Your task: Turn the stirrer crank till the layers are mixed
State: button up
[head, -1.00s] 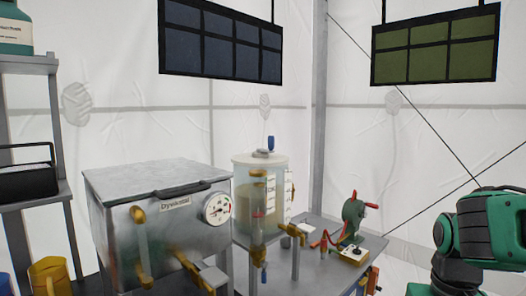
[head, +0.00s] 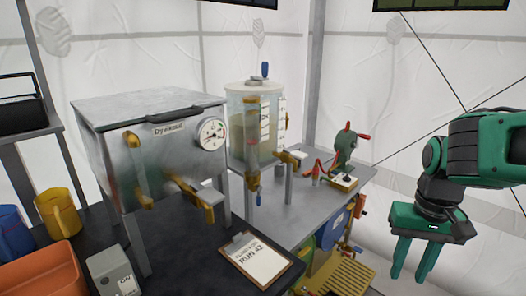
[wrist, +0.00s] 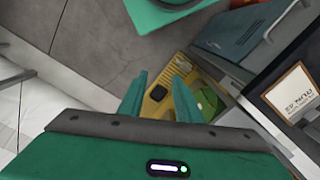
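A clear cylindrical tank (head: 237,128) stands on legs at the middle of the head view, with a cloudy liquid inside. On its lid sits a grey crank (head: 254,82) with an upright blue handle (head: 265,70). The wall partly hides how the layers lie. My gripper (head: 414,262) hangs to the right of the tank, well apart from it and lower than its lid, pointing down. Its two fingers are apart with nothing between them, as the wrist view (wrist: 158,97) also shows.
A metal box with a gauge (head: 212,134) stands left of the tank. A green wheel with red handles (head: 346,146) is on the grey table (head: 300,215) to the right. A clipboard (head: 261,260), yellow mug (head: 57,213) and orange bin (head: 42,278) are in front.

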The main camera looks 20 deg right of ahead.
jog(key=shift+s+d+r, duration=0.1)
jog(key=shift+s+r, duration=0.1)
jog(key=shift+r, duration=0.05)
jog(key=c, duration=0.5)
jog(key=w+r+t, duration=0.1)
jog(key=w+r, duration=0.1)
jog(key=w, duration=0.4)
jog(key=w+r+t, duration=0.2)
jog(key=w, duration=0.5)
jog(key=w+d+r+m+t, duration=0.1)
jog(key=w+r+t, duration=0.1)
jog(key=w, duration=0.5)
jog(key=shift+r, duration=0.25)
grip_shut()
jog(key=w+a+r+m+t+y, duration=0.15)
jog(key=w+r+t, duration=0.25)
jog(key=w+r, duration=0.55)
jog(key=w+a+r+m+t+y, duration=0.1)
jog(key=w+a+r+t+y, duration=0.4)
jog(key=w, duration=0.7)
jog(key=w+d+r+m+t+y, duration=0.2)
jog(key=w+r, duration=0.2)
jog(key=r, duration=0.8)
jog(key=w+a, duration=0.7)
jog(key=a, duration=0.1)
jog(key=shift+w, duration=0.4)
jog(key=shift+s+a, duration=0.1)
jog(key=shift+a, duration=0.25)
